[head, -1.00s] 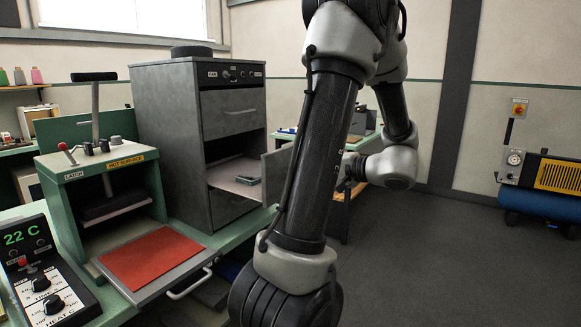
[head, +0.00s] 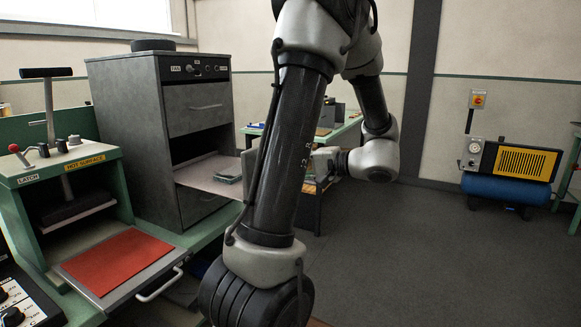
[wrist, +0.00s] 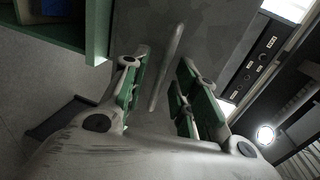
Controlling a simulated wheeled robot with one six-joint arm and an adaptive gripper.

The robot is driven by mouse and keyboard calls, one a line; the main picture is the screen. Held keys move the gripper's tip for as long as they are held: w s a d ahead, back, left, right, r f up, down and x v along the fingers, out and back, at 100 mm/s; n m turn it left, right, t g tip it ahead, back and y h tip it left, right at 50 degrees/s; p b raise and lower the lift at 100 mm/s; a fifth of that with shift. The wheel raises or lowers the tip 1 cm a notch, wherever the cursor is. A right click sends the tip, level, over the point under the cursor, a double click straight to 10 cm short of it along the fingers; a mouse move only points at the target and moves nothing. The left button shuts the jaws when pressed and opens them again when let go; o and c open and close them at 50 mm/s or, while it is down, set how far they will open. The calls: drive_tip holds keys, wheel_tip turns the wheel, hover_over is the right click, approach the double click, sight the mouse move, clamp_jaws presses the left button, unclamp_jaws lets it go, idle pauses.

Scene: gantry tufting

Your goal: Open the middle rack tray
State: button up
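The rack is a dark grey cabinet (head: 125,125) in the head view. Its middle tray (head: 200,174) is pulled out, with a small grey-green block (head: 229,179) on it. The tray's front panel (head: 248,163) is partly behind my arm. In the wrist view a grey front panel (wrist: 205,30) carries a bar handle (wrist: 167,65). My gripper (wrist: 165,85) has its two green-padded fingers apart, on either side of the handle with visible gaps. The fingertips are hidden in the head view by my arm.
The rack's upper drawer (head: 198,106) is shut. A green press (head: 75,165) with a red mat (head: 122,262) on its pulled-out platen stands at left; its handle (head: 160,286) juts out. A blue compressor (head: 505,190) is at right. Floor between is clear.

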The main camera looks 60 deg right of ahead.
drive_tip(key=v, duration=1.2)
idle(0.5)
